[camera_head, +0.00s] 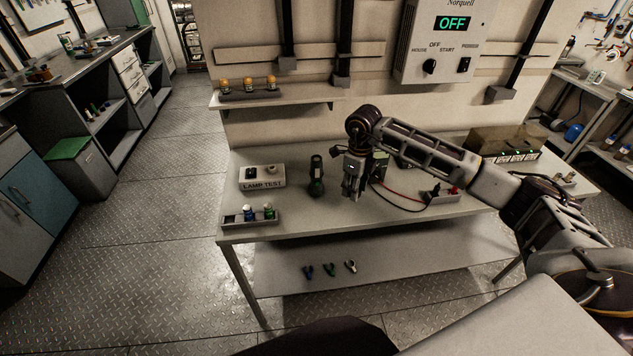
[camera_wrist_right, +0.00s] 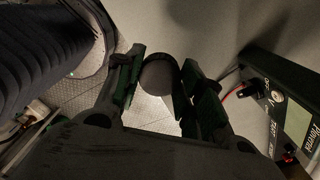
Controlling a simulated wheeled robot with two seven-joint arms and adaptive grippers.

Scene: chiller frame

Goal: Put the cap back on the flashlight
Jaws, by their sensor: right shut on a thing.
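The flashlight (camera_head: 316,176), dark with a green part, stands upright on the table, just left of my right gripper in the head view. My right gripper (camera_head: 351,192) points down above the table, beside the flashlight and apart from it. In the right wrist view its green-padded fingers (camera_wrist_right: 158,88) are shut on a round, dark grey thing (camera_wrist_right: 159,76), which looks like the cap. The cap is too small to make out in the head view. My left gripper is not in view.
A meter with a screen (camera_wrist_right: 297,122) and leads lies close to my right gripper. The LAMP TEST box (camera_head: 262,178) and a small rack (camera_head: 249,222) stand at the left. A shelf (camera_head: 270,98) and a control box (camera_head: 446,40) are on the wall behind. The front middle of the table is clear.

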